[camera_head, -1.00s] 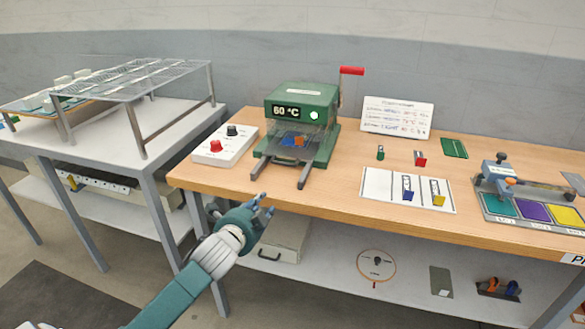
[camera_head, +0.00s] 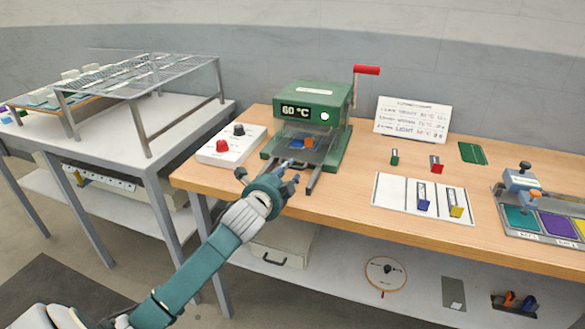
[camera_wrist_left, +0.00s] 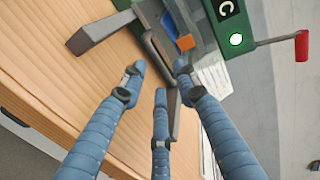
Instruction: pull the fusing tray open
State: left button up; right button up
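The green fusing press (camera_head: 315,98) stands on the wooden bench and reads 60 °C. Its tray (camera_head: 305,141), with a blue and an orange piece on it, lies inside the press between two dark rails. The wrist view shows the tray (camera_wrist_left: 178,22) and a dark bar at its front edge (camera_wrist_left: 152,46). My left gripper (camera_head: 287,177) is at the front of the press, over the bench edge. In the wrist view its fingers (camera_wrist_left: 160,76) are spread and open, pointing at the tray's front. I cannot tell whether they touch it. My right gripper is not in view.
A white control box (camera_head: 232,144) with a red and a black knob stands left of the press. A red-handled lever (camera_head: 366,70) rises on its right. A white card (camera_head: 424,197) with small pieces lies to the right. A wire rack stands at left.

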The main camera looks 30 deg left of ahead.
aim_at(292, 166)
pick_arm(q)
jog(key=shift+x, duration=2.3)
jog(key=shift+f, duration=0.1)
grip_shut()
